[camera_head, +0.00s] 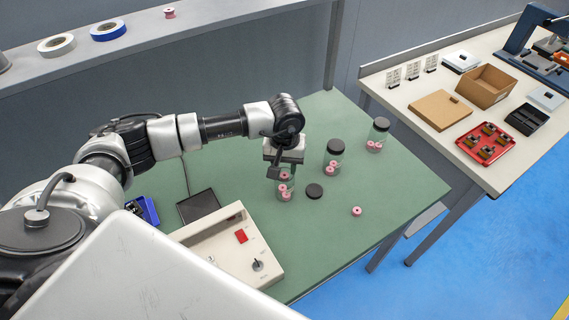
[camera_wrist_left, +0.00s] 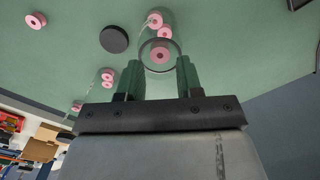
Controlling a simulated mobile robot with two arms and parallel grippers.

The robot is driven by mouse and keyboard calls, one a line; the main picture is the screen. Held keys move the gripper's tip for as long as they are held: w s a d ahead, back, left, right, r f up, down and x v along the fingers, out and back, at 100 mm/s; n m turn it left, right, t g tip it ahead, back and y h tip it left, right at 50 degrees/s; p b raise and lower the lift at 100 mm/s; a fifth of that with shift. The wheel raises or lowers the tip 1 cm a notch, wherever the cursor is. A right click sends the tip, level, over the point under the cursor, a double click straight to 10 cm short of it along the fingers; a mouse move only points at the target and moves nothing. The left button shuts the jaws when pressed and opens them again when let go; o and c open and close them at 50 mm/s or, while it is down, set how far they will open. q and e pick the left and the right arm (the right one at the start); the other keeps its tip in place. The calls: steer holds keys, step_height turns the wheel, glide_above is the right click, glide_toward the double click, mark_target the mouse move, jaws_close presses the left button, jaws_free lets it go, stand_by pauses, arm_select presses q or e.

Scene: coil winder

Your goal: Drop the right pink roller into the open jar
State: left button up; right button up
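The open jar (camera_head: 287,192) is clear and stands on the green table with two pink rollers (camera_head: 285,193) low inside. My left gripper (camera_head: 284,166) is right above its mouth, pointing down. In the left wrist view, the fingers (camera_wrist_left: 160,75) are apart, with gaps on both sides of a pink roller (camera_wrist_left: 159,54). That roller lies within the outline of the jar mouth, near the fingertips; it also shows under the gripper in the head view (camera_head: 284,176). Whether it touches the jar is unclear. Another pink roller (camera_head: 356,211) lies loose on the table to the right.
A black lid (camera_head: 314,191) lies beside the open jar. Two black-capped jars with rollers stand behind it to the right (camera_head: 334,155) (camera_head: 378,134). A control box (camera_head: 228,250) stands in front. A side table (camera_head: 440,130) holds boxes and a red tray.

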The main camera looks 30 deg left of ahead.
arm_select(q)
steer(key=shift+o, duration=1.3)
steer(key=shift+r, duration=0.1)
steer(key=shift+r, duration=0.4)
step_height(320, 180, up, 10)
steer(key=b, duration=0.2)
steer(key=shift+b, duration=0.3)
steer(key=shift+f, duration=0.15)
